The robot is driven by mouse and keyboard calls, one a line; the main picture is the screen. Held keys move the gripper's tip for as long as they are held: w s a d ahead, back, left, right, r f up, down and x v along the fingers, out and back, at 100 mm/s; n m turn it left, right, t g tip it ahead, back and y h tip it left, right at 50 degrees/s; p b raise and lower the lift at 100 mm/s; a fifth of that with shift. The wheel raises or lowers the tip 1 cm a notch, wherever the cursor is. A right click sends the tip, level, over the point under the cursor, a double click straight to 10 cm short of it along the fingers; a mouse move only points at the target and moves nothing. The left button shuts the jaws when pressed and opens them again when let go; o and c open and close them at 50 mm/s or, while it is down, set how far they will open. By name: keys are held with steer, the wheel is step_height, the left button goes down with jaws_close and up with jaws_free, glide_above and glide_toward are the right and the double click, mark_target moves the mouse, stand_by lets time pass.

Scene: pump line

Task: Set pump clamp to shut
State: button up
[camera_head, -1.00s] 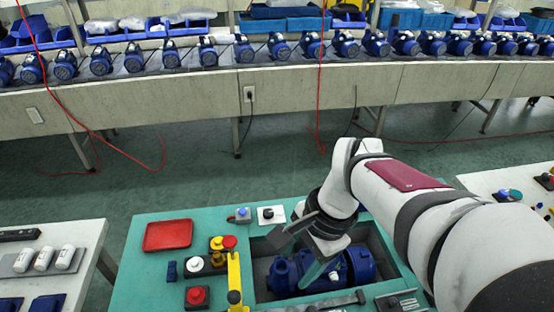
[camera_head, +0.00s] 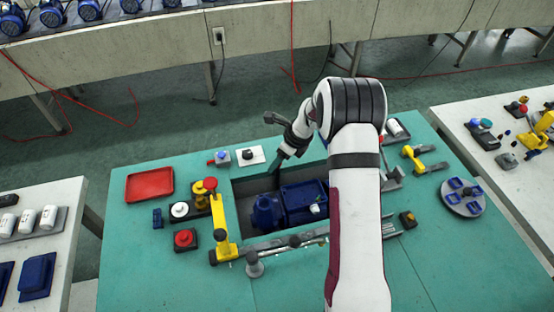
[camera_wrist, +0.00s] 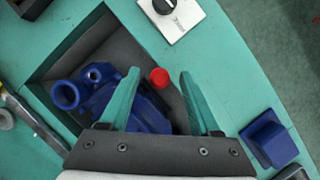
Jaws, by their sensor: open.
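A blue pump (camera_head: 265,212) lies in the dark recess of the teal bench; it also shows in the wrist view (camera_wrist: 125,105). A yellow upright handle (camera_head: 219,220) stands at the recess's left front corner, by a grey rail. It looks like a clamp lever, but I cannot tell for sure. My gripper (camera_head: 277,168) is open and empty above the back edge of the recess. In the wrist view, a small red round end (camera_wrist: 160,78) appears between the teal fingertips of my gripper (camera_wrist: 160,73), apart from both. What it belongs to is hidden.
A white panel with a black knob (camera_head: 251,156) sits behind the recess. A red tray (camera_head: 149,185), a red button (camera_head: 184,238) and a white button (camera_head: 180,210) lie left. Another yellow-handled device (camera_head: 416,158) and a round grey plate (camera_head: 462,197) are right.

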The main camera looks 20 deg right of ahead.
steer(key=shift+w+a+f, duration=0.2)
steer(key=shift+f, duration=0.4)
jaws_close()
stand_by(1.0)
